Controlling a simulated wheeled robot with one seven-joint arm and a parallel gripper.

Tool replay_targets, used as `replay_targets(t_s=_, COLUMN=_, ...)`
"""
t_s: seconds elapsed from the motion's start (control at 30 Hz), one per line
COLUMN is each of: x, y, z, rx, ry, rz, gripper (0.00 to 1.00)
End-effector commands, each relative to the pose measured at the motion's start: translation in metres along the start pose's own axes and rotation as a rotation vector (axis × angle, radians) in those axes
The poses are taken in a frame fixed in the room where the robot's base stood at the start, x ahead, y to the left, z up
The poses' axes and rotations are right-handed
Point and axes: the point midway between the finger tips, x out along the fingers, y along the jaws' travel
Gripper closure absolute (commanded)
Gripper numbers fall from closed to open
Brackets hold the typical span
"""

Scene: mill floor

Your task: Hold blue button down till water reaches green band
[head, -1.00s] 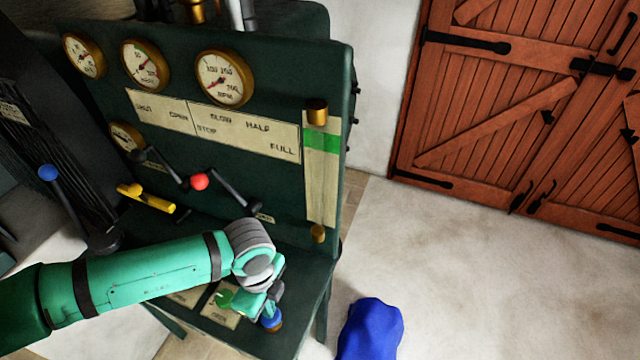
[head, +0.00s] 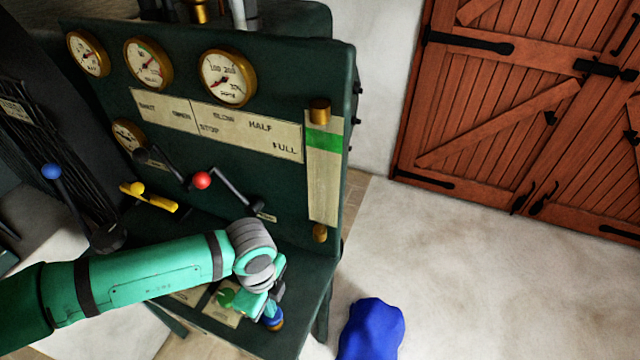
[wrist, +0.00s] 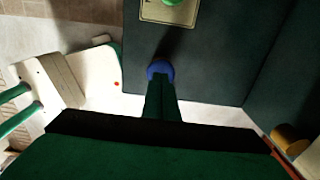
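The blue button (head: 276,322) sits in a brass-coloured collar near the front right corner of the green console's shelf. It also shows in the wrist view (wrist: 160,67), just beyond the fingertips. My gripper (head: 268,309) is at the button from above, its fingers together with nothing seen between them. The fingertips (wrist: 161,82) overlap the button's near edge; I cannot tell whether they touch or press it. The water gauge (head: 322,185) is a pale upright strip on the panel with brass fittings at both ends. Its green band (head: 323,140) is near the top. I cannot make out a water level.
A green button (head: 225,298) on a pale plate is left of the blue one. Red-knobbed (head: 202,180), yellow (head: 150,198) and blue-knobbed (head: 51,172) levers stand farther left. A blue covered object (head: 371,328) lies on the floor at right. Floor before the wooden doors (head: 520,110) is clear.

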Motion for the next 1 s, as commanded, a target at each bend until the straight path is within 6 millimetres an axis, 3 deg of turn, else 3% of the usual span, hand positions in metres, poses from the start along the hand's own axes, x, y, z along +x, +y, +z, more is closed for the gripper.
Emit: replay_targets(t_s=1.0, x=0.024, y=0.001, z=0.002, rx=-0.004, ry=0.000, rz=0.001, gripper=1.00)
